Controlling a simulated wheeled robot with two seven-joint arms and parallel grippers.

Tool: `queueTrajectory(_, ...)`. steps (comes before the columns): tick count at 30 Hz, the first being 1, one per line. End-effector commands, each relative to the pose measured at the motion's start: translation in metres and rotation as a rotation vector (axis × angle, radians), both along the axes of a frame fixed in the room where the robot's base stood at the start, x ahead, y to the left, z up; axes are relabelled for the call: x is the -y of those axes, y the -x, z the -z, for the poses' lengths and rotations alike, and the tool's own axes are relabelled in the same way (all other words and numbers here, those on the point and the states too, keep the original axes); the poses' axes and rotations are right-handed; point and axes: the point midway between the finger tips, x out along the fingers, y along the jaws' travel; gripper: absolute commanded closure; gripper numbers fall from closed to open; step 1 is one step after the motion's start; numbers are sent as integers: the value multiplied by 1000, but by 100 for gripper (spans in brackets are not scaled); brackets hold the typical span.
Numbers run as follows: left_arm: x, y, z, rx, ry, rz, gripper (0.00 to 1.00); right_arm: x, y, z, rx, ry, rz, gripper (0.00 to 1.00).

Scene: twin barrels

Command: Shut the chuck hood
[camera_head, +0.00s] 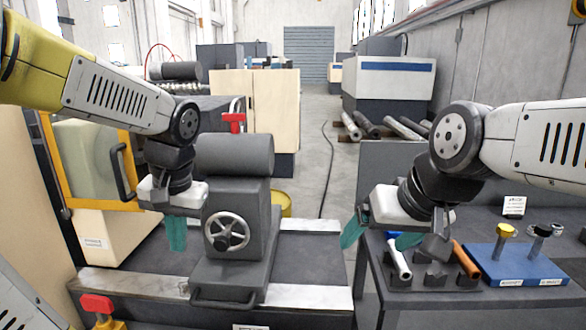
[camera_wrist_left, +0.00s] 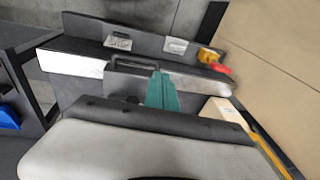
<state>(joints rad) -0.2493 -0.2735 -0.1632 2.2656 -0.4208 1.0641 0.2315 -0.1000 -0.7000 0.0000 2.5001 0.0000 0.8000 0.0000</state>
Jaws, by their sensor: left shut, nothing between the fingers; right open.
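The chuck hood (camera_head: 47,160) is a yellow-framed guard with a pale panel at the left of the lathe, in the head view. A black handle (camera_head: 122,172) stands out from its right side. My left arm crosses above it. My left gripper (camera_head: 176,236) is shut and empty, pointing down just right of the handle and left of the handwheel; it looks apart from the handle. Its teal fingers also show in the left wrist view (camera_wrist_left: 162,90). My right gripper (camera_head: 380,238) is open and empty over the left part of the side bench.
A grey tailstock (camera_head: 238,200) with a handwheel (camera_head: 227,231) stands right of my left gripper on the lathe bed (camera_head: 318,298). A red-knobbed lever (camera_head: 98,305) is at the front left. The side bench holds a blue tool stand (camera_head: 515,268) and several tools.

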Motion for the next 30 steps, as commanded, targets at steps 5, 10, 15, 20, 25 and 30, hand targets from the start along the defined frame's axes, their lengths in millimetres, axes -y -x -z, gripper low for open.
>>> queueTrajectory(5,46,32,-20,211,211,44,100,0,0,0,0,0,0,15)
queueTrajectory(10,73,47,-33,352,308,65,100,0,0,0,0,0,0,15)
queueTrajectory(15,82,52,-38,402,337,73,74,0,0,0,0,0,0,15)
queueTrajectory(20,82,51,-37,392,348,53,62,0,0,0,0,0,0,15)
queueTrajectory(25,81,44,-26,270,497,-219,62,0,0,0,0,0,0,15)
queueTrajectory(30,75,13,-23,61,823,-762,62,0,0,0,0,0,0,15)
